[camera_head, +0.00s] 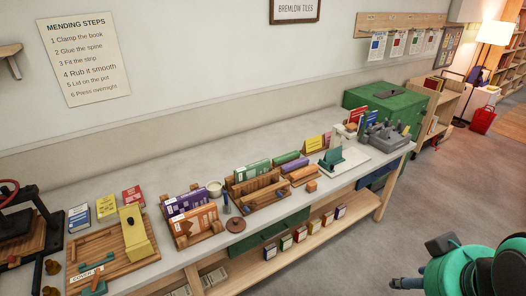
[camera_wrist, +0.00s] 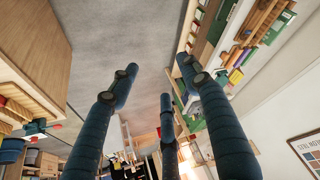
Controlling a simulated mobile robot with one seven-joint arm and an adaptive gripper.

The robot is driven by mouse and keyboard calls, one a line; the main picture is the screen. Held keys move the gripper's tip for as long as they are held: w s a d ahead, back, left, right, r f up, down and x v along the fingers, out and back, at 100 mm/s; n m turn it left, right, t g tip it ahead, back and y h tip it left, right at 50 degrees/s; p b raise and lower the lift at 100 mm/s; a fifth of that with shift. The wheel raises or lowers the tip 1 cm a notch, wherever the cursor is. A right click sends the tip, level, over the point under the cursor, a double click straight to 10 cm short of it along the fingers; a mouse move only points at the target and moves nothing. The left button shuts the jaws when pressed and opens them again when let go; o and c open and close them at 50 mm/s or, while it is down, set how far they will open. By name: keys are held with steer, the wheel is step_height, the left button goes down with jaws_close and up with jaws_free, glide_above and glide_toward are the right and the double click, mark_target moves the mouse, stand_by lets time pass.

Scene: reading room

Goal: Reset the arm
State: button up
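My gripper (camera_wrist: 157,75) shows in the wrist view as three dark blue fingers, spread apart with nothing between them. In the head view part of my green and black arm is at the bottom right, in front of the grey floor. A dark blue finger (camera_head: 406,284) sticks out to its left, clear of the workbench (camera_head: 345,196). The rest of the arm is cut off by the picture edge. The gripper touches nothing that I can see.
The bench carries wooden book racks (camera_head: 258,187), a cutting board with a yellow block (camera_head: 138,237), a green box (camera_head: 385,106) and a grey caddy (camera_head: 385,134). Books sit on its lower shelf. A lamp (camera_head: 497,33) and red bin (camera_head: 482,120) stand far right. Floor (camera_head: 450,190) beside the bench is clear.

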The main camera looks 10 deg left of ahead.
steer(key=o, duration=0.4)
steer(key=shift+w+a, duration=0.1)
steer(key=shift+w, duration=0.1)
steer(key=o, duration=0.7)
steer(key=w, duration=0.2)
steer(key=w+a, duration=0.1)
steer(key=shift+f, duration=0.3)
steer(key=w+a+f+n+t+y, duration=0.2)
steer(key=w+a+f, duration=0.3)
steer(key=w+a, duration=0.55)
steer(key=w+a+f+n+t+y, duration=0.15)
steer(key=w+a+f, duration=0.5)
steer(key=w, duration=0.65)
steer(key=a+f+n+t+y, duration=0.1)
steer(key=a+f, duration=0.5)
steer(key=a, duration=0.2)
steer(key=a+f+n+t+y, duration=0.1)
steer(key=a+f+y, duration=0.1)
steer(key=a+f, duration=0.3)
steer(key=a+f+n+t+y, duration=0.1)
steer(key=a+f+y, duration=0.1)
steer(key=a+f, duration=0.4)
steer(key=shift+a+f+n+b, duration=0.15)
steer(key=shift+a+b, duration=0.05)
steer(key=shift+a, duration=1.15)
steer(key=shift+a+f+n+b, duration=0.1)
steer(key=shift+a+f+b, duration=0.05)
steer(key=shift+a, duration=1.2)
steer(key=shift+w, duration=0.15)
